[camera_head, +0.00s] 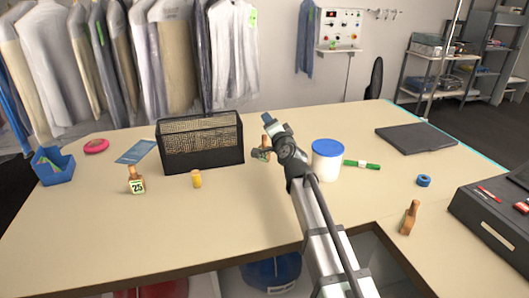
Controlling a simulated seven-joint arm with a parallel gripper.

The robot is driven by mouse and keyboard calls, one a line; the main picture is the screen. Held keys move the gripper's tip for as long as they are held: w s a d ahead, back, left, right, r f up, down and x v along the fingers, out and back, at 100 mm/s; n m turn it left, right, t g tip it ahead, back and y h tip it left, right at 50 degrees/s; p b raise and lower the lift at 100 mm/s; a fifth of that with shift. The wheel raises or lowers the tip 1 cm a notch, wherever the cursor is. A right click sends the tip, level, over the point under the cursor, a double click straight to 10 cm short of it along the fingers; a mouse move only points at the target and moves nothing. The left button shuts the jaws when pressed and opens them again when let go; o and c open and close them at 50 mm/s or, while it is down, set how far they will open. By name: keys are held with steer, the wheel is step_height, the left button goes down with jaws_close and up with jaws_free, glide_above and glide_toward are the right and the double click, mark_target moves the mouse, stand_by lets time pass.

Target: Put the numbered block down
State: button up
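A wooden block (265,146) with a knob-like top is at my gripper (261,154), just right of the black mesh basket. My gripper looks shut on it, though my wrist covers part of both. I cannot read a number on it, nor tell whether its base touches the table. A similar wooden block (136,181) with a green-edged label reading 25 stands upright on the table at the left. Another wooden block (409,218) of like shape stands at the right near the table's inner corner; no number shows on its visible side.
The black mesh basket (203,165) stands at the back middle. A yellow cylinder (196,179) stands before the basket. The front left table (150,235) is clear.

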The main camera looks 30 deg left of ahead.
steer(key=m, duration=2.4)
glide_toward(265, 138)
steer(key=shift+x, duration=5.6)
steer(key=shift+r, duration=0.1)
jaws_close()
